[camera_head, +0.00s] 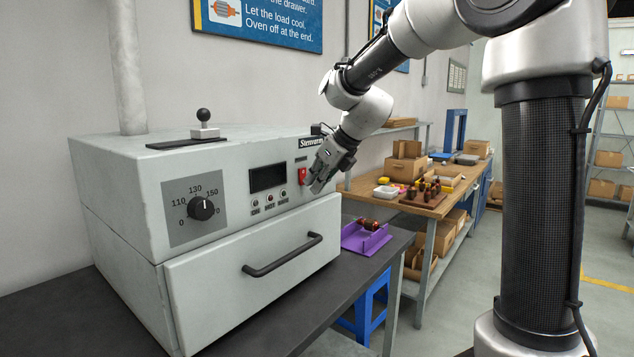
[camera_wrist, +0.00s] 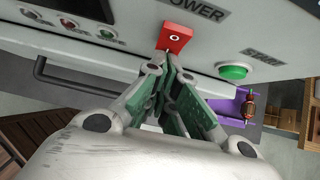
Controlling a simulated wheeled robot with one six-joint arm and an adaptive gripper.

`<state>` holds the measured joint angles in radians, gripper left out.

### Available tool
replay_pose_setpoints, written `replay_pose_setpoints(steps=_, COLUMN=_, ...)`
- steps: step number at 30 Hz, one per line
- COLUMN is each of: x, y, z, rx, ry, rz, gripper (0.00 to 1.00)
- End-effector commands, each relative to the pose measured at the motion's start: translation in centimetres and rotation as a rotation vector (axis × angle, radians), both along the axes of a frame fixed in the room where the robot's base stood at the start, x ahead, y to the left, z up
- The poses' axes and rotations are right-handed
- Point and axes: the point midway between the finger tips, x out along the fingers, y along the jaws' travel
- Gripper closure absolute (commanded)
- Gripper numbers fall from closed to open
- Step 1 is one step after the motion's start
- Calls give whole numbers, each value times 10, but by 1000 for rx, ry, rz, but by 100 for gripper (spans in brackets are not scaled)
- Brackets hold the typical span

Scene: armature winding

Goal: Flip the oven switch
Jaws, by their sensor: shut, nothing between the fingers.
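The oven (camera_head: 100,190) is a grey box on a dark table. Its red power switch (camera_head: 303,176) is on the front panel, right of the dark display. In the wrist view the red switch (camera_wrist: 175,37) shows a small round mark, under the label "POWER". My gripper (camera_head: 318,188) is at the right end of the panel, just beside the switch. In the wrist view my gripper (camera_wrist: 171,62) is shut and empty, its tips just below the red switch. I cannot tell whether the tips touch it.
A green start button (camera_wrist: 233,71) is right of the switch. The oven drawer (camera_head: 260,285) with a dark handle (camera_head: 283,255) is below. A purple tray (camera_head: 362,240) with a copper-wound part stands to the right. A wooden workbench (camera_head: 420,205) is behind.

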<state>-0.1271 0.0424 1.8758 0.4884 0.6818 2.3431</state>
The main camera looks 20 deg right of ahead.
Motion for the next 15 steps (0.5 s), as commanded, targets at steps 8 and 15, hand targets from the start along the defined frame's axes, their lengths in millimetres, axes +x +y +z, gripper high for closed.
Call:
replay_pose_setpoints(steps=8, x=4, y=3, z=-3, rx=1, ry=0, rz=1, gripper=100)
replay_pose_setpoints(steps=15, x=4, y=3, z=5, rx=1, ry=-3, rz=0, gripper=100)
